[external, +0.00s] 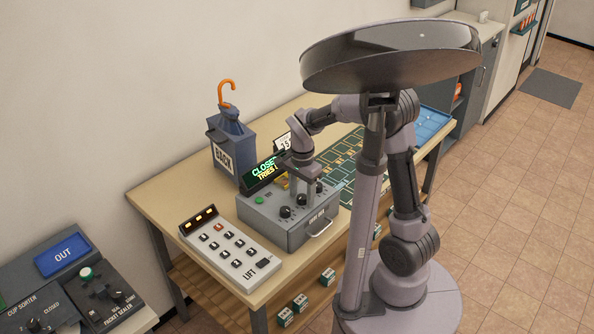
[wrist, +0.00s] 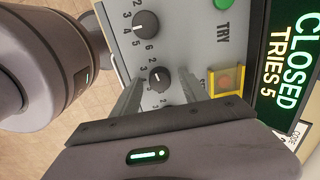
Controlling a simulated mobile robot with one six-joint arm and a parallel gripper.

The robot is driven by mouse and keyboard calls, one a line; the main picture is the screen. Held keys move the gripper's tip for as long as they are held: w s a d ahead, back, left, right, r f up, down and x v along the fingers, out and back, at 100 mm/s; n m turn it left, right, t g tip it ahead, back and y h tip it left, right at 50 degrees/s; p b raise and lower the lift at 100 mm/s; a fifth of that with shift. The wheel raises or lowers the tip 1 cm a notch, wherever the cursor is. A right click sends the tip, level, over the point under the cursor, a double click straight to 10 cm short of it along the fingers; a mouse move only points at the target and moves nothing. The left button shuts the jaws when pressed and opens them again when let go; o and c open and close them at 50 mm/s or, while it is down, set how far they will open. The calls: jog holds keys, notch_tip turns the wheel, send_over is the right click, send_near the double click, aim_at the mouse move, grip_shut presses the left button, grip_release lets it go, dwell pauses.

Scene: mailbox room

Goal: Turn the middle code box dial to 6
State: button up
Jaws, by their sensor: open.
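The grey code box (external: 268,224) sits on the table with a row of black dials on top. The middle dial (wrist: 157,77) is a round black knob ringed by numbers in the wrist view; I cannot tell surely which number its mark points at. My gripper (wrist: 159,92) is open and points down over the box, with one finger on each side of the middle dial. I cannot tell whether the fingers touch it. The left dial (wrist: 146,23) is clear of the fingers.
The display (wrist: 284,62) behind the dials reads CLOSED, TRIES 5. A green TRY button (external: 258,200) is on the box's left side, and a yellow-framed square (wrist: 226,81) lies near the display. A lift panel (external: 231,249) stands left, a blue umbrella bin (external: 232,150) behind.

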grip_shut()
